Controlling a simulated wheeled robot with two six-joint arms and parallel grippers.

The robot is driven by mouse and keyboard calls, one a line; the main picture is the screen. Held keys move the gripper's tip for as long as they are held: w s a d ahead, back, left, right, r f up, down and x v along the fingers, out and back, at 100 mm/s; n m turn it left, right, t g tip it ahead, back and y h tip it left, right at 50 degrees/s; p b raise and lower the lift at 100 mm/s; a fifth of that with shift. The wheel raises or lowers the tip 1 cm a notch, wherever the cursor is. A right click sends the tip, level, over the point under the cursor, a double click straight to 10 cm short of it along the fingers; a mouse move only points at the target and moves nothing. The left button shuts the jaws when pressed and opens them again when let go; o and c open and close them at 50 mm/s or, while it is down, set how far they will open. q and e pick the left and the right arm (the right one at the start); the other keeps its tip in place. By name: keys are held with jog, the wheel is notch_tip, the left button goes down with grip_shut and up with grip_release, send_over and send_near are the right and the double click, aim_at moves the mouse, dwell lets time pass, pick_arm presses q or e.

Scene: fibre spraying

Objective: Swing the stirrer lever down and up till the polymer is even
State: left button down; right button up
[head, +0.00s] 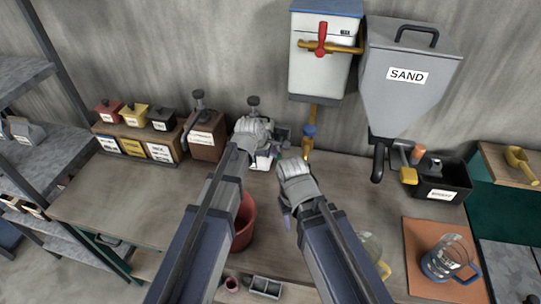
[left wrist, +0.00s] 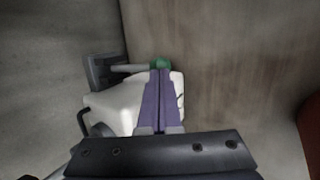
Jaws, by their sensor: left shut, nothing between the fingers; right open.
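The stirrer is a white rounded body (left wrist: 120,105) with a dark grey block (left wrist: 104,72) beside it. A thin grey lever (left wrist: 128,68) runs from the block to a green knob (left wrist: 160,64). In the head view the white body (head: 262,162) is mostly hidden behind my left gripper (head: 264,146). In the left wrist view my left gripper (left wrist: 159,74) has its purple fingers shut and empty, with the tips at the green knob; I cannot tell whether they touch it. My right gripper (head: 287,211) is open, lower and to the right, over the bench. The polymer is not visible.
A red bucket (head: 244,222) stands below my left arm. A sand hopper (head: 408,75) and a white wall tank (head: 322,55) hang at the back. Labelled boxes (head: 133,146) stand left, and a glass jug (head: 449,258) is on a brown mat at right. The bench's left front is clear.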

jog(key=shift+f, duration=0.1)
notch_tip(320, 180, down, 6)
jog(key=b, duration=0.5)
jog(key=shift+b, duration=0.4)
jog(key=shift+f+b, duration=0.25)
jog(key=shift+b, duration=0.15)
pick_arm(q)
notch_tip(320, 180, down, 4)
jog(key=shift+s+r+t+h, duration=0.1)
jog(key=shift+r+t+h, duration=0.15)
jog(key=shift+t, duration=0.95)
jog(key=s+f+p+v, duration=0.1)
jog(key=p+v, duration=0.8)
jog(key=v, duration=0.5)
jog(key=shift+a, duration=0.2)
pick_arm(e)
notch_tip(320, 180, up, 9)
jog(key=s, duration=0.2)
jog(key=shift+d, duration=0.25)
